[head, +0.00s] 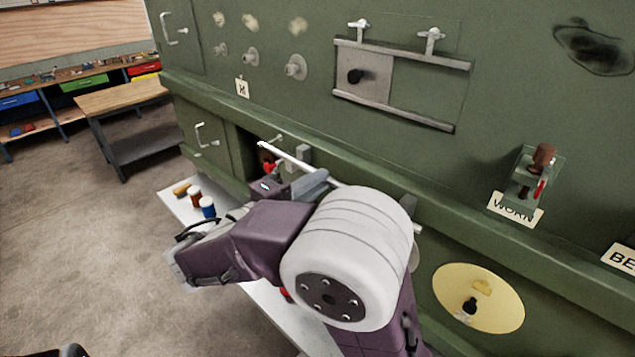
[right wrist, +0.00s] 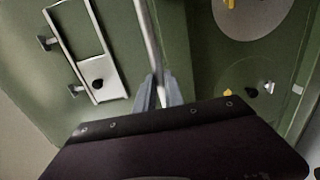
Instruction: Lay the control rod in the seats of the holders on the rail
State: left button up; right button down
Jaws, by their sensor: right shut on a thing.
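The control rod (head: 285,158) is a thin, pale, straight bar. It slants along the green panel in the head view, with its middle hidden behind my right arm. My right gripper (head: 318,184) is shut on the rod. The right wrist view shows the rod (right wrist: 148,35) running up between the two grey fingers (right wrist: 160,93). A grey block (head: 303,155) by the recess and a grey piece (head: 410,206) right of my wrist may be holders; their seats cannot be made out. I cannot tell whether the rod touches them. My left gripper is not in view.
A white shelf (head: 176,194) with small bottles (head: 207,207) lies below the panel at left. A recess (head: 248,150) holds something red. A bracket marked WORN (head: 525,180) sticks out at right. A yellow disc (head: 478,297) is lower right. A wooden bench (head: 125,98) stands far left.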

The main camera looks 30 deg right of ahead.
jog(key=shift+w+d+f+b, duration=0.25)
jog(key=shift+d+f+b, duration=0.15)
jog(key=shift+d+b, duration=0.35)
jog(key=shift+w+d+f+b, duration=0.35)
jog(key=shift+d+b, duration=0.2)
jog(key=shift+d, duration=0.4)
jog(key=shift+w+d+f+b, duration=0.2)
jog(key=shift+d+f+b, duration=0.2)
jog(key=shift+d+b, duration=0.35)
jog(key=shift+d, duration=0.1)
jog(key=shift+f+b, duration=1.1)
jog(key=shift+b, duration=0.25)
jog(key=c, duration=1.4)
grip_release()
jog(key=shift+o, duration=0.2)
